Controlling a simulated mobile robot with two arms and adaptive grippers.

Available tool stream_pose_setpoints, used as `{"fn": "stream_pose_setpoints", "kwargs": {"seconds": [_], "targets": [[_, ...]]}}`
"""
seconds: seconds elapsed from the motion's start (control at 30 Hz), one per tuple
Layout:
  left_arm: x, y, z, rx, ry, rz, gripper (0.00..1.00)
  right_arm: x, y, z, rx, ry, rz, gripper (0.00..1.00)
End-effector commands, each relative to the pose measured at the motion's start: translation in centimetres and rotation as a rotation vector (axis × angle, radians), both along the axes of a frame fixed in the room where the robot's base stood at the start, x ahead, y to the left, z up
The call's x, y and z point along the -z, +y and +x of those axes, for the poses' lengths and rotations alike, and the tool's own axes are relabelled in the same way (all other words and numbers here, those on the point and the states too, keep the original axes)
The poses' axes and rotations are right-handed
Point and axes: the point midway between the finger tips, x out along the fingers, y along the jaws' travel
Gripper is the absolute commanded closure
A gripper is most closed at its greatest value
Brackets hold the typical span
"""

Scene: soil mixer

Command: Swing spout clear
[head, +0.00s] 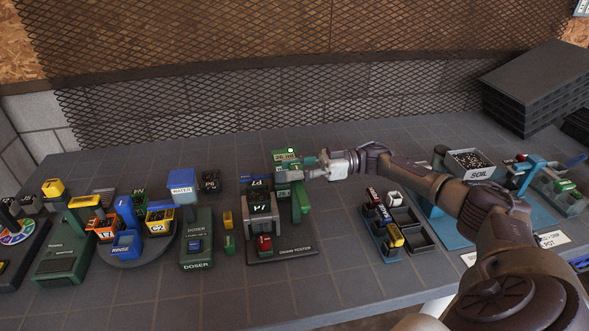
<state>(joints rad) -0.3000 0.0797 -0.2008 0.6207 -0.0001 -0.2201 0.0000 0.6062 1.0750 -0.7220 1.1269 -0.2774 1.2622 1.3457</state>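My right gripper (305,168) reaches in from the right to the tester station in the middle of the table. Its fingertips are at the upper part of a green bar (301,200), which may be the spout; I cannot tell whether they touch it or hold it. A green box with a lit display (287,155) stands just behind the fingertips. The tester's dark base (290,244) has a red block (264,243) at its front. My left gripper is not in view.
A blue WATER container (181,184) above the doser (197,246) and a round tray of cups (150,250) stand to the left. A dark compartment tray (412,230) and a SOIL bin (471,165) are to the right. The table's front middle is clear.

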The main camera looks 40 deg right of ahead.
Motion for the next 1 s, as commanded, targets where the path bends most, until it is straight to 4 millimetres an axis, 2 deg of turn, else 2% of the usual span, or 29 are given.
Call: {"fn": "stream_pose_setpoints", "kwargs": {"seconds": [0.03,0.1,0.13,0.5,0.63,1.0], "targets": [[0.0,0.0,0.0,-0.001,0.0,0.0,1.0,0.0,0.0,0.0,-0.001,0.001,0.0,0.55],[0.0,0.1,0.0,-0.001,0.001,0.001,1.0,0.0,0.0,0.0,0.0,0.0,0.0,0.43],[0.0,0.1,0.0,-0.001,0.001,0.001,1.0,0.0,0.0,0.0,0.0,0.0,0.0,0.41],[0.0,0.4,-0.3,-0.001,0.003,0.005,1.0,0.0,-0.6,-0.2,0.002,0.0,0.0,0.41],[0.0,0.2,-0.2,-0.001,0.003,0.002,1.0,0.0,-2.4,-0.9,0.005,0.002,-0.001,0.41],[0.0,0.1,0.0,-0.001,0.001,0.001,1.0,0.0,-9.2,-4.0,0.005,0.0,-0.001,0.41]]}}
